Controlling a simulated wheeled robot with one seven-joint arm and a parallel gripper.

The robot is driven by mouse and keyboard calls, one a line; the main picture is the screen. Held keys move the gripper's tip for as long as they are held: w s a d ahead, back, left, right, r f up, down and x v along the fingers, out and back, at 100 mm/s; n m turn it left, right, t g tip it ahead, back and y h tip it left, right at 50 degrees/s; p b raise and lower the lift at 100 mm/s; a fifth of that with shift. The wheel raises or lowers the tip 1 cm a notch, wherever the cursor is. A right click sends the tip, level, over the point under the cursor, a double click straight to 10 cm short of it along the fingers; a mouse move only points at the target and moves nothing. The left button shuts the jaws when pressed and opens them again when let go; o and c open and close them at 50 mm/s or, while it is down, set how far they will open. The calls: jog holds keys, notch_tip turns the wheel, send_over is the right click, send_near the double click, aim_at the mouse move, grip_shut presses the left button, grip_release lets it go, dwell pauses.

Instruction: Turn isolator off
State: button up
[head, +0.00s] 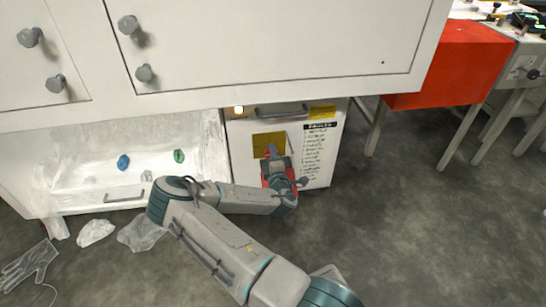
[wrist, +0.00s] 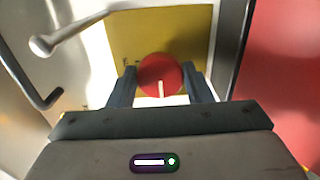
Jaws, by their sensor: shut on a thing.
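The isolator is a round red knob (wrist: 160,73) on a yellow plate (wrist: 190,30) in the wrist view. A white mark on the knob points down in that view. My gripper (wrist: 159,75) is shut on the knob, one finger on each side of it. In the head view my gripper (head: 270,154) is at the front of a white cabinet (head: 240,150), by its yellow plate (head: 262,140). A small lamp (head: 239,110) at the cabinet's top left glows warm yellow.
A printed list (head: 320,145) is to the right of my gripper. A grey bar handle (head: 282,111) is above it. An open white drawer (head: 95,160) with a blue and a green piece is to the left. A red box (head: 450,65) stands right. Clear floor lies right of the cabinet.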

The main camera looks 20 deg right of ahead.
jog(key=o, duration=1)
jog(key=shift+s, duration=0.1)
jog(key=p+v, duration=0.3)
jog(key=v, duration=1)
jog(key=shift+s+a+p, duration=0.1)
jog(key=shift+s+p, duration=0.2)
jog(key=shift+p, duration=0.1)
jog(key=shift+r, duration=0.1)
